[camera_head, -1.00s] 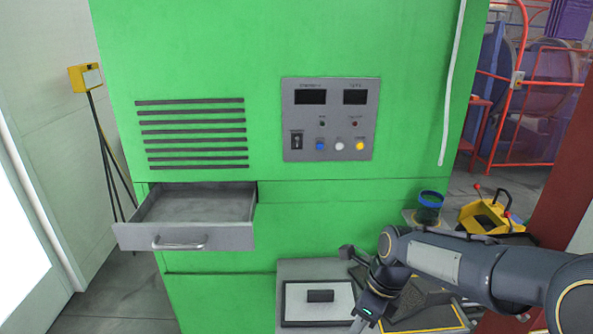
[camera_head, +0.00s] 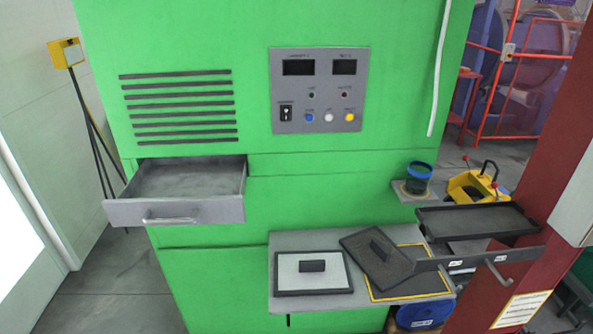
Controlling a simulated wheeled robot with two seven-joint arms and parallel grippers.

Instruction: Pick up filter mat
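Two framed mats with dark block handles lie on a grey shelf (camera_head: 290,240) at the front of the green machine. The white mat (camera_head: 290,264) with a dark frame lies flat at the left of the shelf. The dark grey mat (camera_head: 362,243) lies turned at an angle, partly over a yellow-bordered area (camera_head: 425,284). I cannot tell from the picture which of them is the filter mat. Neither of my grippers is in view.
An open, empty drawer (camera_head: 172,213) sticks out at the machine's left. At the right, a dark open tray (camera_head: 478,222) with a handle juts out near the red post (camera_head: 540,150). A blue-rimmed jar (camera_head: 418,178) stands on a small ledge behind it.

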